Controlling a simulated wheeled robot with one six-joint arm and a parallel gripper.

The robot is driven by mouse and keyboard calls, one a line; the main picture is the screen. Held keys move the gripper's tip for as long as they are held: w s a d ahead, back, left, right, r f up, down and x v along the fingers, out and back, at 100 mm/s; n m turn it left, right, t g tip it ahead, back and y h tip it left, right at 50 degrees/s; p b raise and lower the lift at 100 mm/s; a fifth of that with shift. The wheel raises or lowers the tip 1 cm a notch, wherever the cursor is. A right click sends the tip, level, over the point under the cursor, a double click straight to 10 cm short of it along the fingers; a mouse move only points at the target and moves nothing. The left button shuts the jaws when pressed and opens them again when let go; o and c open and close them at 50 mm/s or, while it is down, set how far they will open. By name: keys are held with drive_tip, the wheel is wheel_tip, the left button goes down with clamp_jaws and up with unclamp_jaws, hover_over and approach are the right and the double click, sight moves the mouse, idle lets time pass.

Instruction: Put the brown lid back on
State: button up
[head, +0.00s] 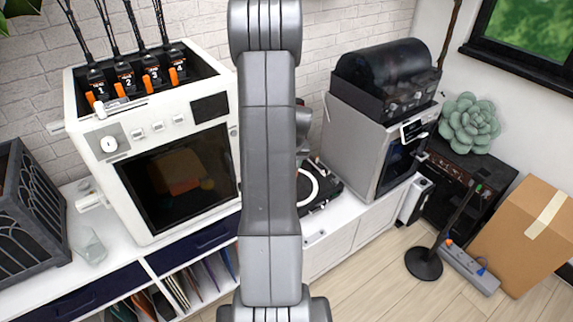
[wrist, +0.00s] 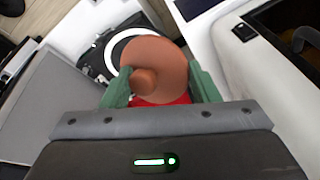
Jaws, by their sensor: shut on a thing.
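The brown lid (wrist: 166,57) is a round disc with a rounded knob (wrist: 144,82) on its face, seen in the wrist view. My gripper (wrist: 160,72) has its two green fingers on either side of the lid and is shut on it. A red surface (wrist: 165,100) shows between the fingers below the lid; most of it is hidden, and I cannot tell what it is or whether it touches the lid. In the head view my own arm covers the middle, so the lid and gripper are hidden there.
Behind the lid a black device with a white ring (head: 311,187) lies on the white counter. A white oven-like machine (head: 158,140) stands left, and a grey machine with a black drum (head: 352,130) right. A clear cup (head: 92,246) stands at the left.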

drive_tip(key=s+a+r+n, duration=0.7)
drive_tip(key=s+a+n, duration=0.3)
drive_tip(key=a, duration=0.7)
drive_tip(key=s+a+r+n+y, duration=0.1)
drive_tip(key=s+a+r+n, duration=0.6)
drive_tip(key=a, duration=1.1)
drive_tip(key=s+a+r+n+y, duration=0.1)
drive_tip(key=s+a+r+n, duration=0.7)
drive_tip(key=s+a+n, duration=0.7)
drive_tip(key=shift+s+a+n+g, duration=0.25)
drive_tip(key=shift+a+n+g, duration=0.15)
drive_tip(key=shift+a+n, duration=0.8)
